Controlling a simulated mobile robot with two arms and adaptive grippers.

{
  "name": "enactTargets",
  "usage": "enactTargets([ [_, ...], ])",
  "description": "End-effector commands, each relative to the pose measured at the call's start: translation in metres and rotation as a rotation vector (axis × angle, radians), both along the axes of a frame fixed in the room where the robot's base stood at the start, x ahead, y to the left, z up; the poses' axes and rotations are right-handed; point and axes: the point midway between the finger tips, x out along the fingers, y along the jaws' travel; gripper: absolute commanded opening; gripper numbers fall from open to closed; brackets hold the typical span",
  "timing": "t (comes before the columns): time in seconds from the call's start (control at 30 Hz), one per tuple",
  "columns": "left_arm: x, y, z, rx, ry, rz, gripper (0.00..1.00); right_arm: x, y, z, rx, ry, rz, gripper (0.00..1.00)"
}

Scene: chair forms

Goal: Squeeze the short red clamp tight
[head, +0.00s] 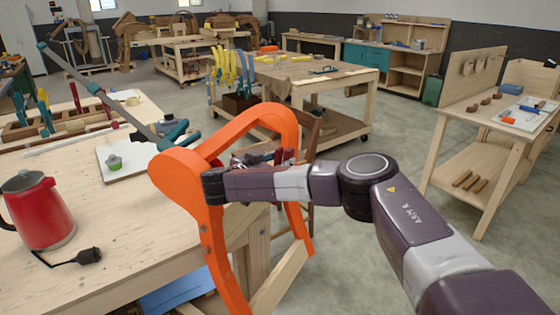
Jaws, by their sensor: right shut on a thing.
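The orange chair form (185,178) stands at the workbench's right end, a curved piece with legs reaching down past the edge. My right arm reaches in from the right, across the form. My right gripper (262,158) is at the opening of the form, largely hidden behind my own wrist. Dark red parts of the short red clamp (287,155) show beside the fingers, and the gripper is shut on it. The clamp's jaws, and how tightly they press on the form, cannot be made out. My left gripper is not in view.
A long grey bar clamp with teal ends (97,88) slants over the workbench (130,215). A red kettle (38,210) and a black plug (90,255) are at the left. A table with clamps stands behind. The floor to the right is open up to a shelf bench (470,167).

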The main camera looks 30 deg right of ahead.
Motion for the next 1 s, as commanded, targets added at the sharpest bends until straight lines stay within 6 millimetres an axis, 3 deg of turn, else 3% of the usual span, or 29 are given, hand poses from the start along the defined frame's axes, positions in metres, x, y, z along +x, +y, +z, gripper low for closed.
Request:
enactTargets([
  [0.4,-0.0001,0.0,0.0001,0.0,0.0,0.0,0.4,-0.0007,-0.0004,-0.0036,-0.022,0.001,0.014,0.0],
  [0.43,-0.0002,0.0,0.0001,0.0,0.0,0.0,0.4,-0.0007,-0.0004,-0.0036,-0.021,0.001,0.014,0.38],
  [0.57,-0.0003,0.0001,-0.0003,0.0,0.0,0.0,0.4,-0.0001,-0.0006,-0.0029,-0.022,-0.002,0.013,0.52],
  [1.0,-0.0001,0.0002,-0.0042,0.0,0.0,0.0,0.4,0.0079,0.0035,-0.0005,-0.022,-0.007,0.013,0.52],
])
